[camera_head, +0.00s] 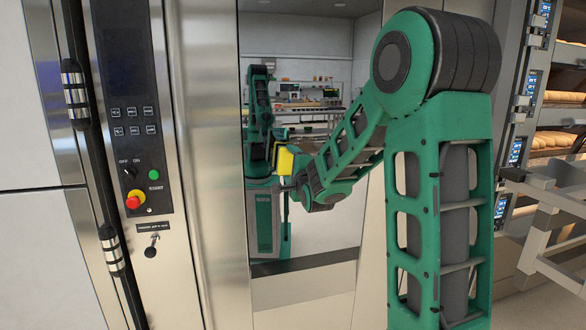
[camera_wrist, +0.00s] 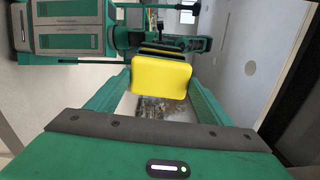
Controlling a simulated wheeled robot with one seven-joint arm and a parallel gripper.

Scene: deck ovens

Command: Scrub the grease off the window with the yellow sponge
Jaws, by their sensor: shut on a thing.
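The yellow sponge (camera_head: 286,161) is at the end of my arm, before the tall window (camera_head: 325,240) in the head view. My gripper (camera_wrist: 160,86) is shut on the yellow sponge (camera_wrist: 160,77), which lies between its two green fingers in the wrist view. The window is mirror-like and reflects my robot and the room. I cannot tell whether the sponge touches the glass. A speckled brown patch shows below the sponge in the wrist view; I cannot tell grease from reflection there. My arm hides the window's right part in the head view.
A control panel (camera_head: 132,100) with a red knob (camera_head: 133,201) stands left of the window. A dark vertical bar (camera_head: 85,130) with metal fittings is further left. A rack with bread (camera_head: 550,140) and metal rails (camera_head: 550,230) are at the right.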

